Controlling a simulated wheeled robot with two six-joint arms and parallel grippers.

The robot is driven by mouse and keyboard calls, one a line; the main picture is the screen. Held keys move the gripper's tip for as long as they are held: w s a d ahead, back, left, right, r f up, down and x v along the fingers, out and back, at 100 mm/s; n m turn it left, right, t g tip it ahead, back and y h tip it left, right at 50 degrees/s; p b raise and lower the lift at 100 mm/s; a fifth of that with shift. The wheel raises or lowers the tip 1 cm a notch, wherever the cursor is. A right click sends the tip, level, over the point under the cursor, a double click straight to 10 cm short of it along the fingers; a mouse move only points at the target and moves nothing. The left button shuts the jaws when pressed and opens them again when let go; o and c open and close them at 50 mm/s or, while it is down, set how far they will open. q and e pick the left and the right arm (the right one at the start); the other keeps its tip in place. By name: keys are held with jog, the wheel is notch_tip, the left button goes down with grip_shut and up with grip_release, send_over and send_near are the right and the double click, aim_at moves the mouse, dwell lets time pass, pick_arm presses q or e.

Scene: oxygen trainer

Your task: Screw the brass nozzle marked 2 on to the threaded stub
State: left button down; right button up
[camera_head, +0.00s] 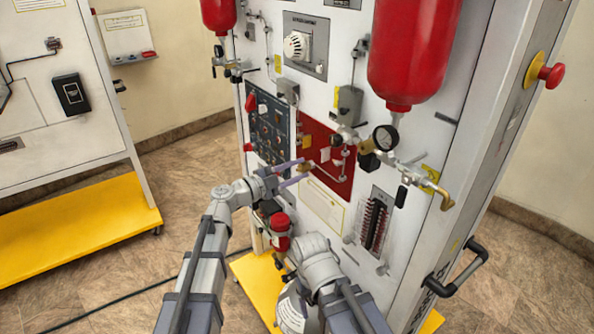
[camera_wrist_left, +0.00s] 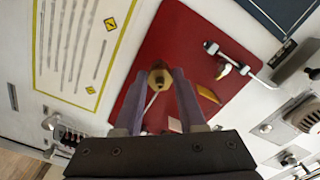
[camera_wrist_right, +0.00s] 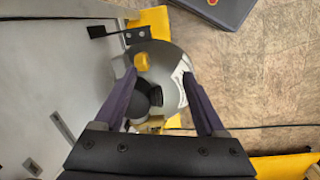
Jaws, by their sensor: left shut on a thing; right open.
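My left gripper (camera_head: 301,173) reaches the red panel (camera_head: 340,183) on the trainer's front, shut on a small brass nozzle (camera_head: 306,165). In the left wrist view the brass nozzle (camera_wrist_left: 159,79) sits between the purple fingertips, in front of the red panel (camera_wrist_left: 185,35). Its number cannot be read, and I cannot tell whether it touches the threaded stub, which I cannot make out for certain. My right gripper (camera_wrist_right: 158,78) is open and empty in its wrist view, pointing down past a grey rounded cylinder (camera_wrist_right: 168,62) with a yellow fitting.
The tall white trainer carries red tanks (camera_head: 415,50), a pressure gauge (camera_head: 384,138) and piping beside the red panel. A red-topped bottle (camera_head: 280,228) hangs low near my arms. A second panel with a yellow base (camera_head: 75,228) stands left. Tiled floor between them is clear apart from a cable.

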pick_arm(q)
jog(key=shift+m, duration=1.8)
jog(key=shift+m, duration=0.5)
jog(key=c, duration=0.5)
grip_release()
jog(key=shift+s+a+n, duration=0.55)
jog(key=shift+a+n, duration=0.2)
jog(key=shift+n, duration=0.1)
jog(key=shift+s+a+n, duration=0.5)
jog(key=shift+a+n, duration=0.25)
jog(key=shift+n, duration=0.1)
